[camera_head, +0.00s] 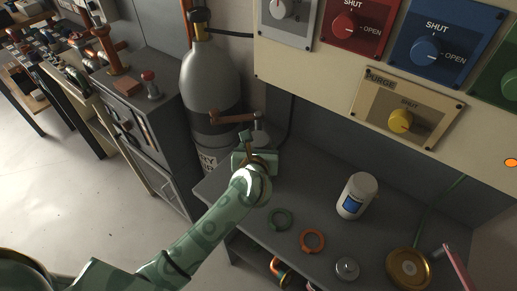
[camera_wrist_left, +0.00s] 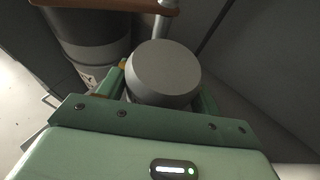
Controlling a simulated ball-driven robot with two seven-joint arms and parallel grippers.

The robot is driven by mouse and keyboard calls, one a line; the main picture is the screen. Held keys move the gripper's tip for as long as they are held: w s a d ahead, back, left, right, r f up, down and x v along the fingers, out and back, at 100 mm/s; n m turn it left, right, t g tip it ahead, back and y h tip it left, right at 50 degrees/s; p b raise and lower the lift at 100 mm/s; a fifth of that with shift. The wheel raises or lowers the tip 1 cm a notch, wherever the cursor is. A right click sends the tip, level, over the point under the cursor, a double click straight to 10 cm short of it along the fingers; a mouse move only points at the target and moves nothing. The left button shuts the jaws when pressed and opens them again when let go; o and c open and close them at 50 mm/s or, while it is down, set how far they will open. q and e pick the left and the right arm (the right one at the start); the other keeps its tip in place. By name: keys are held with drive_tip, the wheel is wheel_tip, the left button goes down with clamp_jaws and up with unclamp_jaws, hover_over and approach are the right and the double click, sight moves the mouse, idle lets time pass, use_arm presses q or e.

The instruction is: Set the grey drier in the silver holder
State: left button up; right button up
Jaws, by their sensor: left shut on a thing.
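The grey drier (camera_wrist_left: 165,75) is a short, smooth grey cylinder between the fingers of my left gripper (camera_wrist_left: 163,98) in the left wrist view. In the head view the left gripper (camera_head: 255,160) is over the far left end of the grey bench, shut on the drier (camera_head: 260,139), which mostly hides behind it. A silver post (camera_wrist_left: 166,22) with a copper-brown arm stands just behind the drier. I cannot tell whether it belongs to the silver holder, and no holder shows clearly. My right gripper is not in view.
The bench (camera_head: 320,215) carries a white canister (camera_head: 357,196), a green ring (camera_head: 280,219), an orange ring (camera_head: 312,241), a silver knob (camera_head: 347,268) and a brass disc (camera_head: 408,268). A grey gas cylinder (camera_head: 212,85) stands left of it. A valve panel (camera_head: 330,75) overhangs behind.

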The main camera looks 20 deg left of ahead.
use_arm(q)
drive_tip(key=shift+f, duration=0.15)
drive_tip(key=o, duration=0.9)
drive_tip(key=shift+f, duration=0.15)
drive_tip(key=o, duration=0.4)
drive_tip(key=shift+r, duration=0.3)
drive_tip(key=p+v, duration=0.2)
drive_tip(key=v, duration=1)
drive_tip(key=shift+f, duration=0.1)
